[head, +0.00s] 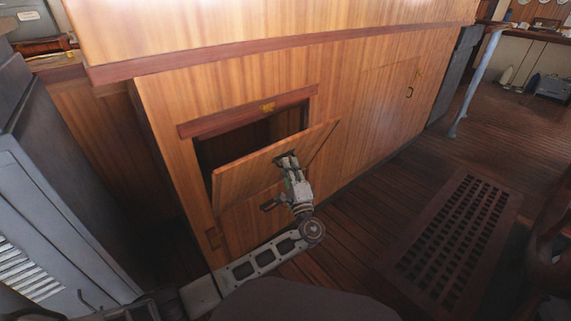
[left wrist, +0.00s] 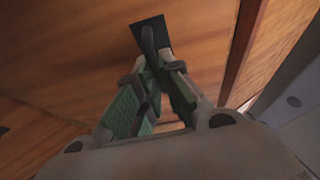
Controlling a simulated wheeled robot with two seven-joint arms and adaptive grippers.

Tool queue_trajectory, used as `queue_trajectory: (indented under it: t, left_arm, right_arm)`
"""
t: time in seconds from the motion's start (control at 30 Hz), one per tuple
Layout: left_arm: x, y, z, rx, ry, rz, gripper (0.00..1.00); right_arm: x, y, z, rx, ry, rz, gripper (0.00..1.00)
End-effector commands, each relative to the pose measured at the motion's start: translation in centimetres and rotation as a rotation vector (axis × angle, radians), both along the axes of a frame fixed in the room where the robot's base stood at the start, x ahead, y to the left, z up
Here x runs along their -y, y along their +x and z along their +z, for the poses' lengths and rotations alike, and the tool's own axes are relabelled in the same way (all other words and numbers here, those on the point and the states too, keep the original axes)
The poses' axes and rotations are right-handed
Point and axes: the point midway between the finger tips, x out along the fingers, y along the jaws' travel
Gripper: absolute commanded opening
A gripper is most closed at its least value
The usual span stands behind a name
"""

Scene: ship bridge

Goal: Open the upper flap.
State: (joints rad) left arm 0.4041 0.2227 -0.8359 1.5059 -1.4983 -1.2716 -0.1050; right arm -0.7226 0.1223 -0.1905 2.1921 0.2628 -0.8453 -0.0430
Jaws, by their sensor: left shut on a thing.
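The upper flap (head: 262,160) is a wooden panel in the cabinet front. It is tilted outward at its top, leaving a dark opening (head: 240,134) behind it. My left gripper (head: 287,160) is at the outer face of the flap, near its upper edge. In the left wrist view, my left gripper (left wrist: 158,62) is shut on a dark handle (left wrist: 152,36) that stands out from the wood. The fingers hide part of the handle. My right gripper is in neither view.
The wooden cabinet (head: 330,120) has a second closed door (head: 385,95) with a small handle on the right. A grey metal cabinet (head: 70,200) stands close at the left. A dark floor grating (head: 455,235) lies at the right. The plank floor between is clear.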

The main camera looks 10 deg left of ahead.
Motion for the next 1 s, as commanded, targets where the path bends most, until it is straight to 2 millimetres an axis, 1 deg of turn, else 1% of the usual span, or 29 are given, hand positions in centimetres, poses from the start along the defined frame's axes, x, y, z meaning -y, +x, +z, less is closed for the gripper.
queue_trajectory:
  t: [0.03, 0.33, 0.37, 0.4, 0.5, 0.53, 0.87, 1.0]
  left_arm:
    - [-0.09, -0.05, -0.60, -0.009, 0.000, 0.003, 0.00]
    - [-0.13, -0.07, -0.61, -0.010, 0.001, 0.006, 0.00]
    - [-0.13, -0.06, -0.61, -0.010, 0.001, 0.006, 0.10]
    - [-0.14, -0.06, -0.61, -0.010, 0.001, 0.006, 0.15]
    - [-0.13, -0.06, -0.55, -0.009, 0.000, 0.005, 0.28]
    - [-0.12, -0.07, -0.52, -0.009, 0.000, 0.005, 0.30]
    - [0.01, -0.13, -0.28, -0.003, 0.000, 0.003, 0.30]
    - [0.22, -0.49, -0.44, -0.003, 0.000, 0.003, 0.30]
  right_arm:
    - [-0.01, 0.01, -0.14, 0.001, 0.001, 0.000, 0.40]
    - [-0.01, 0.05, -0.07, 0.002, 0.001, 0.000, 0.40]
    - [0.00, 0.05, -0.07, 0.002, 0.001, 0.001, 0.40]
    - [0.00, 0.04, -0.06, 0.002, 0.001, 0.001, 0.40]
    - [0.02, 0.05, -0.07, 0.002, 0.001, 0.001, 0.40]
    - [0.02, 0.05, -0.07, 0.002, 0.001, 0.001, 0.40]
    - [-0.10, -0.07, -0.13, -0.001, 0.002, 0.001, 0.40]
    - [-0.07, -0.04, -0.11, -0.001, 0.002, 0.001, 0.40]
